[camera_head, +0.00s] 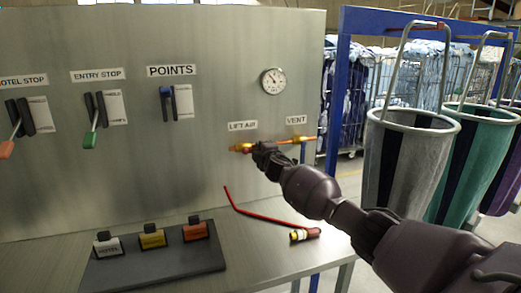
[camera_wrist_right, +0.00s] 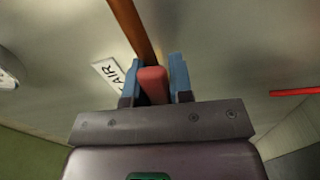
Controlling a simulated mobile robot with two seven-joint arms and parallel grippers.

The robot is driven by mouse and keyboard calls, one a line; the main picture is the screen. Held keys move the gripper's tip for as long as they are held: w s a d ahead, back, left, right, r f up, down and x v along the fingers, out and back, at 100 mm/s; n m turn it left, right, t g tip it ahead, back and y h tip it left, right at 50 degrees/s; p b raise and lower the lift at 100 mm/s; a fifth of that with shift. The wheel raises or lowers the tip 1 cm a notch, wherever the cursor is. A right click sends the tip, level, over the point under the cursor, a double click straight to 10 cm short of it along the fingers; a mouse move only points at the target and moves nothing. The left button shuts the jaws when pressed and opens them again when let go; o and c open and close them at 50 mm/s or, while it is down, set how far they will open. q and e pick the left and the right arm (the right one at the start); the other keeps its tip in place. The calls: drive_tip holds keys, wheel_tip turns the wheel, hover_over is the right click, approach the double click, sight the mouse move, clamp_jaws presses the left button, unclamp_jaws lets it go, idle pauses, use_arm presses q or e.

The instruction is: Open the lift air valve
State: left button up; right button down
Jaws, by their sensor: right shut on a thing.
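The lift air valve (camera_head: 242,148) is a small brass-yellow fitting on the grey panel, under the LIFT AIR label (camera_head: 242,126). My right gripper (camera_head: 262,150) is at the valve, its arm coming in from the lower right. In the right wrist view, the blue fingers of my right gripper (camera_wrist_right: 155,82) are shut on a red handle (camera_wrist_right: 153,84) between them. An orange-brown pipe (camera_wrist_right: 132,25) runs past beyond it. The gripper partly covers the valve in the head view, so the handle's angle is unclear there. My left gripper is not in view.
A pressure gauge (camera_head: 273,81) and the VENT label (camera_head: 296,120) are on the panel, with levers (camera_head: 95,120) to the left. A thin red rod or hose (camera_head: 255,214) and a black tag board (camera_head: 150,262) lie on the table. Sling bags (camera_head: 408,160) hang right.

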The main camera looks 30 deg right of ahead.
drive_tip(key=shift+r+n+p, duration=0.3)
drive_tip(key=shift+r+n, duration=0.1)
drive_tip(key=shift+n, duration=0.3)
drive_tip(key=c, duration=1)
unclamp_jaws()
drive_tip(key=v, duration=1)
drive_tip(key=shift+s+p, duration=0.3)
drive_tip(key=shift+s, duration=0.1)
